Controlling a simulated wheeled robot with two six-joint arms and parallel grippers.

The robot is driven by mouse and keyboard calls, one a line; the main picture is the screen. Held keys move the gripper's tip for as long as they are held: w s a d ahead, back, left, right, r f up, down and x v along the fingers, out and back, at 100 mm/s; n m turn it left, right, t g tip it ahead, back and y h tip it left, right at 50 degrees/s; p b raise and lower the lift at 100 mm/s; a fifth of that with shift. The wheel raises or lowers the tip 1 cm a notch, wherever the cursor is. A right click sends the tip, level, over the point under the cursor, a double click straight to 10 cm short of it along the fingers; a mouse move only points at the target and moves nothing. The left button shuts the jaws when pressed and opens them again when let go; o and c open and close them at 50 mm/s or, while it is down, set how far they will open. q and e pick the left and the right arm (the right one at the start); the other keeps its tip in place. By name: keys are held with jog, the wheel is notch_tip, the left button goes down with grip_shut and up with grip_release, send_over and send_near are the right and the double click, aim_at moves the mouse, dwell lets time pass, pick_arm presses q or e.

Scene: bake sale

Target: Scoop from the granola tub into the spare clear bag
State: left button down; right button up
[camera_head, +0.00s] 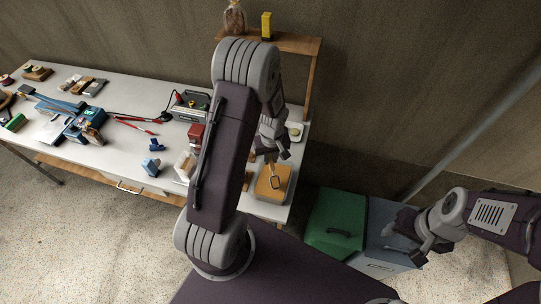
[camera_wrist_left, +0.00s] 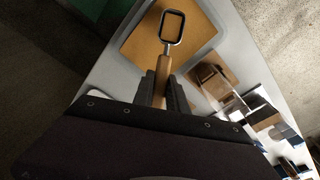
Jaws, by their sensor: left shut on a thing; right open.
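My left gripper (camera_head: 270,152) is shut on a tool with a wooden handle (camera_wrist_left: 161,78) and a dark rectangular metal loop (camera_wrist_left: 172,27) at its far end. The left wrist view shows the gripper's fingers (camera_wrist_left: 164,95) on either side of the handle. The loop appears over a tan, square, board-like thing (camera_head: 267,189) at the table's right end; I cannot tell if they touch. That thing also shows in the left wrist view (camera_wrist_left: 142,47). My right gripper (camera_head: 408,243) is open and empty near the floor bins. I cannot clearly identify the granola tub or the spare clear bag.
The white table (camera_head: 120,160) holds blue tools (camera_head: 85,122), a grey device (camera_head: 190,106) with red leads and a pale clear container (camera_head: 185,165). A wooden shelf (camera_head: 285,42) bears a clear bag (camera_head: 234,18) with brown contents and a yellow item (camera_head: 267,26). A green bin (camera_head: 335,222) stands at right.

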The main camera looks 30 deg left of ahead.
pick_arm(q)
jog(key=shift+w+a+r+g+h+p, duration=0.15)
jog(key=shift+r+p, duration=0.8)
jog(key=shift+p, duration=0.95)
jog(key=shift+w+a+r+g+h+p, duration=0.15)
jog(key=shift+r+p, duration=0.8)
jog(key=shift+p, duration=0.95)
jog(key=shift+s, duration=0.1)
